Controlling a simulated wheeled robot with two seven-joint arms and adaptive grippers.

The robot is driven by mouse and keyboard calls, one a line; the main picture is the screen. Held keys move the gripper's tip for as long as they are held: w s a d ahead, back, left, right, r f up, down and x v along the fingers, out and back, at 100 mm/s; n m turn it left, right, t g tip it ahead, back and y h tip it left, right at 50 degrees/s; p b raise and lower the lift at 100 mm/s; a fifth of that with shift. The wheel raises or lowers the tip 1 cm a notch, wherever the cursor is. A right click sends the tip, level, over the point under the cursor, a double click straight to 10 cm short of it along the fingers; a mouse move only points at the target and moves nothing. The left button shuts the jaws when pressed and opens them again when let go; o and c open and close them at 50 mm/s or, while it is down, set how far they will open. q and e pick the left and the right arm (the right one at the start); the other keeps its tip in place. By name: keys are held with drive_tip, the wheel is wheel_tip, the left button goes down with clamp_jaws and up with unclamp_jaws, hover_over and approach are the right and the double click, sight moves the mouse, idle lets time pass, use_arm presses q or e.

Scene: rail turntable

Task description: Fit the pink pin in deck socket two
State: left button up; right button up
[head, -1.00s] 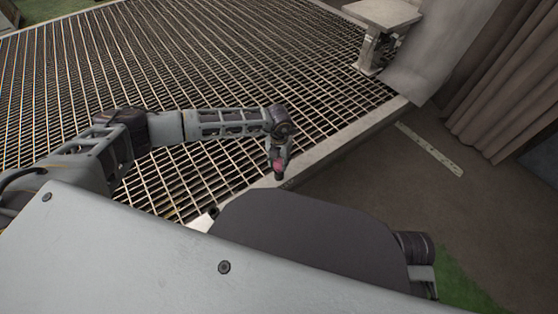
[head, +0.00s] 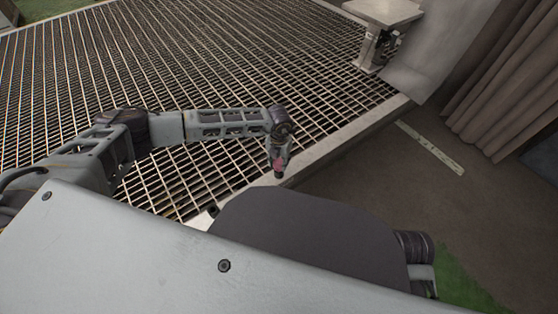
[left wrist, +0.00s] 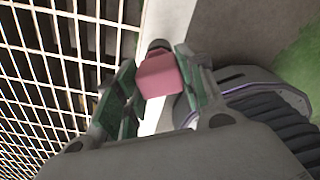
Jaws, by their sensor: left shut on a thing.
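The pink pin (left wrist: 160,76) sits between the fingers of my left gripper (left wrist: 157,92) in the left wrist view, with a dark end past its far side. In the head view the left gripper (head: 278,168) is shut on the pin, of which a small pink patch shows, and points down over the light border of the grating. I cannot tell whether the pin touches the border. I cannot make out deck socket two. My right gripper is not in view.
A metal grating (head: 200,60) with a pale edge strip (head: 340,141) fills the left and back. A pale metal stand (head: 382,14) is at the back right. Grey curtains (head: 510,70) hang at the right above dark floor with a light strip (head: 430,148).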

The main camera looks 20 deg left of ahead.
use_arm(q)
drive_tip(key=shift+f, duration=0.45)
drive_tip(key=o, duration=1.2)
drive_tip(key=shift+r, duration=6.05)
